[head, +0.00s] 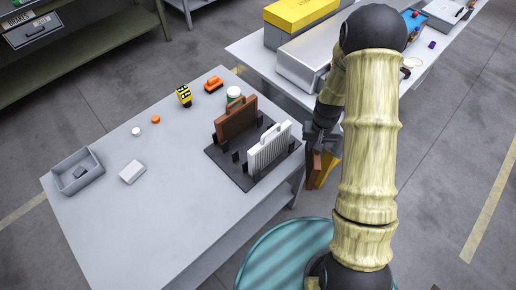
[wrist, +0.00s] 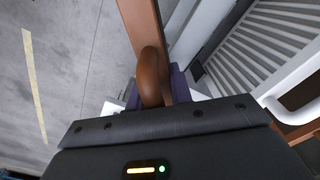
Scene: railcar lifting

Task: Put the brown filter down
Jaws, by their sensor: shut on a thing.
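My gripper (head: 320,146) is shut on the handle of a brown filter (head: 315,170), which hangs beside the table's right edge and shows a yellow face. In the wrist view the brown handle (wrist: 150,78) sits between my dark fingers (wrist: 155,95). A black rack (head: 228,174) on the table holds a second brown filter (head: 236,120) and a white ribbed filter (head: 270,150), both upright. The white filter (wrist: 255,60) also shows at the right in the wrist view. My arm hides part of the area right of the held filter.
The grey table (head: 150,220) is clear at front left. It bears a grey bin (head: 77,172), a white box (head: 132,172), a yellow-black item (head: 184,95), an orange item (head: 213,84) and a white-lidded jar (head: 233,94). A second bench with a silver case (head: 310,58) stands behind.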

